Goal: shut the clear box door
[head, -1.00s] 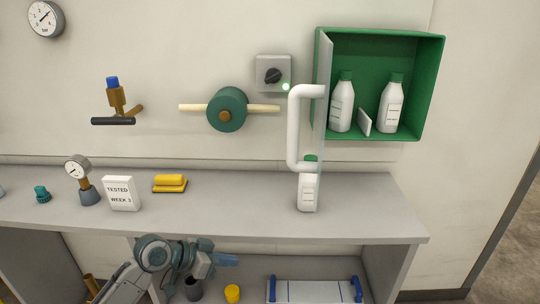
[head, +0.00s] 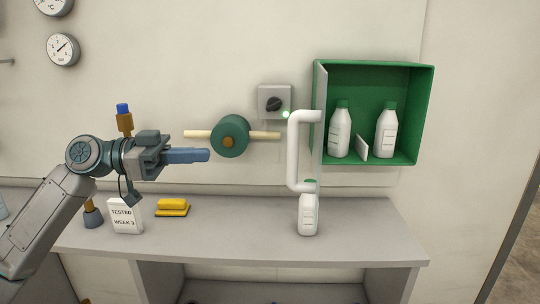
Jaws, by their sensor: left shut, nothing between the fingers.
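The clear box door (head: 320,125) stands open at the left side of the green wall box (head: 412,112), swung out toward me and seen nearly edge-on. Its white bent handle (head: 294,150) faces left. Two white bottles with green caps, a left one (head: 339,136) and a right one (head: 386,136), stand inside the box with a small white card (head: 361,147) between them. My left gripper (head: 208,155) is shut and empty, pointing right, in front of the wall and well left of the handle. My right gripper is not in view.
Another white bottle (head: 308,215) stands on the grey counter (head: 365,220) below the handle. A green valve wheel with a wooden bar (head: 231,136) and a grey switch box (head: 275,101) are on the wall. A yellow block (head: 172,206) and a "TESTED" sign (head: 125,216) stand at left.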

